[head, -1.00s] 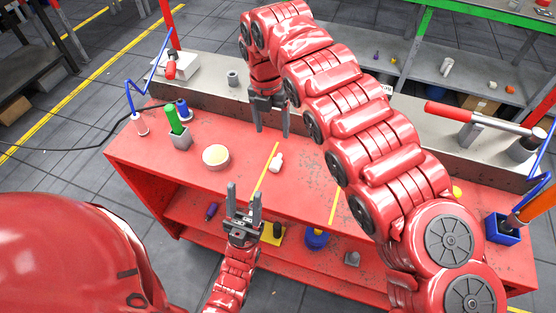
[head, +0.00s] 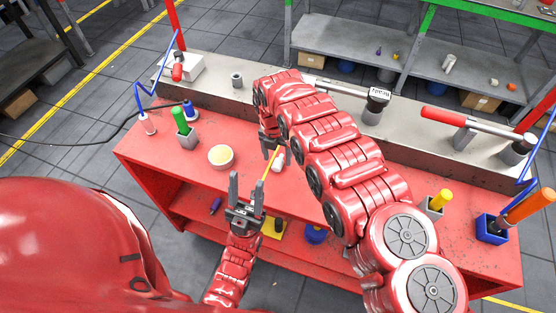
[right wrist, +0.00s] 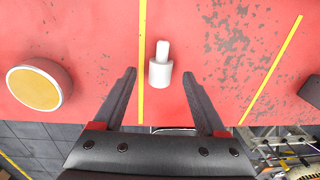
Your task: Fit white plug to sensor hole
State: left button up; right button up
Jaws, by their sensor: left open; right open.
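The white plug (head: 278,162), a wide cylinder with a narrower neck, is on the red table beside a yellow line. In the right wrist view the plug (right wrist: 160,66) appears just beyond and between the fingertips of my right gripper (right wrist: 160,72), which is open and empty. In the head view that gripper (head: 272,152) is over the table close to the plug and partly hides it. My left gripper (head: 247,188) is open and empty near the table's front edge, fingers pointing away from me. I cannot make out a sensor hole.
A round tin (head: 221,156) stands left of the plug. A green-handled tool in a grey holder (head: 185,140) is farther left. A yellow-handled tool (head: 440,199) and a blue bin (head: 491,229) are at the right. A grey ledge (head: 215,92) with fixtures runs along the back.

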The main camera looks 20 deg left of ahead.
aim_at(279, 162)
jog(key=shift+d+f, duration=0.1)
jog(key=shift+f, duration=1.1)
grip_shut()
